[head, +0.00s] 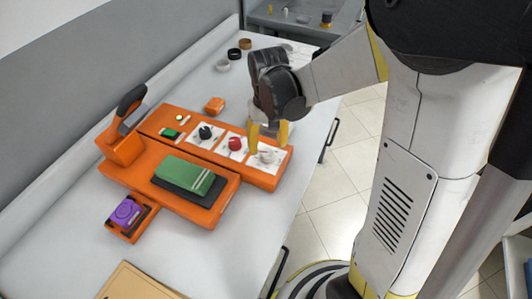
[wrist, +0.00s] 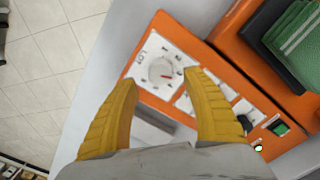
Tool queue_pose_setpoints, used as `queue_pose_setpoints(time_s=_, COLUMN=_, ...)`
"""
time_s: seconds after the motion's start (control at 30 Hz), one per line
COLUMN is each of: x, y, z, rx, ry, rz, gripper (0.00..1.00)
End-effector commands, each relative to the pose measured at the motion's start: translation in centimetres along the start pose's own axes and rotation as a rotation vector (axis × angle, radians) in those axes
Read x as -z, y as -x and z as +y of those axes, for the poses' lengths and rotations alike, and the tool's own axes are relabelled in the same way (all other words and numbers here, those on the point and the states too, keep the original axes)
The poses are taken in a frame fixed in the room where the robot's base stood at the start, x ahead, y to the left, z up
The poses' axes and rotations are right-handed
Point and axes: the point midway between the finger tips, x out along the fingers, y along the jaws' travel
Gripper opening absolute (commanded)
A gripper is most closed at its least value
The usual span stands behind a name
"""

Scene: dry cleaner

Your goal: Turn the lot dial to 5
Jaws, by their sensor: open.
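The lot dial (wrist: 158,70) is a pale round knob on a white panel (wrist: 146,52) marked LOT, with figures around it. A small red mark on the knob faces the lower right in the wrist view; the figure it meets is too small to read. In the head view the dial (head: 267,157) is at the right end of the orange console (head: 260,179). My gripper (wrist: 160,78) is open, its yellow fingers apart on either side of the dial in the picture. In the head view my gripper (head: 268,147) points down over the panel; contact cannot be told.
A red knob (head: 235,144) and a black knob (head: 205,132) sit left of the lot dial on similar panels. An orange press with a green pad (head: 185,174) stands in front. A purple-topped device (head: 126,212) is at the left. The table's right edge is close.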

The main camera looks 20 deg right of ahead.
Motion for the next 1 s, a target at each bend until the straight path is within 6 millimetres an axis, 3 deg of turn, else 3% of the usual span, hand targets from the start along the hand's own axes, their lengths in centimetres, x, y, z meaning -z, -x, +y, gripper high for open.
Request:
queue_pose_setpoints(time_s=0.1, x=0.0, y=-2.4, z=0.0, rx=0.0, ry=0.0, rz=0.0, gripper=0.58)
queue_pose_setpoints(time_s=0.23, x=0.0, y=-3.9, z=0.0, rx=0.0, ry=0.0, rz=0.001, gripper=0.58)
queue_pose_setpoints(time_s=0.63, x=0.0, y=-4.4, z=0.0, rx=0.0, ry=0.0, rz=0.001, gripper=0.57)
queue_pose_setpoints(time_s=0.8, x=0.0, y=-4.4, z=0.0, rx=0.0, ry=0.0, rz=0.001, gripper=0.04)
queue_pose_setpoints(time_s=1.0, x=0.0, y=-4.4, z=0.0, rx=0.0, ry=-0.004, rz=0.001, gripper=0.02)
